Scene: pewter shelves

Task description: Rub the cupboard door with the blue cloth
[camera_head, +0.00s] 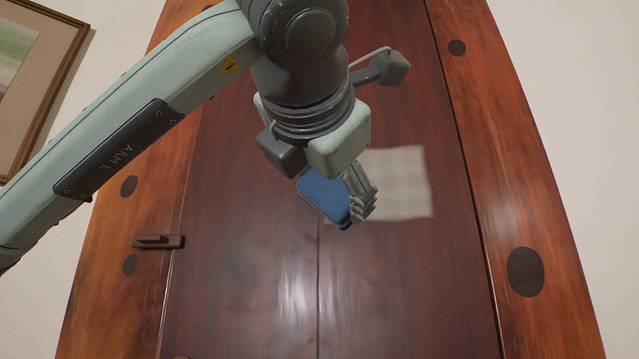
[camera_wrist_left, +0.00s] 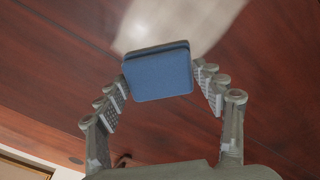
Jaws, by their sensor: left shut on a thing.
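The blue cloth (camera_head: 322,194) is a folded, flat pad held in my left gripper (camera_head: 348,203). In the left wrist view the cloth (camera_wrist_left: 158,74) sits between the two finger pads, which are shut on its sides. The cupboard door (camera_head: 250,270) is dark red, glossy wood and lies behind the gripper. A pale, blurry-edged patch (camera_head: 405,182) shows on the door just right of the cloth; in the left wrist view the patch (camera_wrist_left: 175,22) lies just beyond the cloth. I cannot tell whether the cloth touches the door. My right gripper is not in view.
A small brown handle (camera_head: 158,241) sticks out at the door's left side. Lighter wooden frame posts with dark round spots flank the door. A framed picture (camera_head: 40,75) hangs on the pale wall at upper left. The door surface below the gripper is clear.

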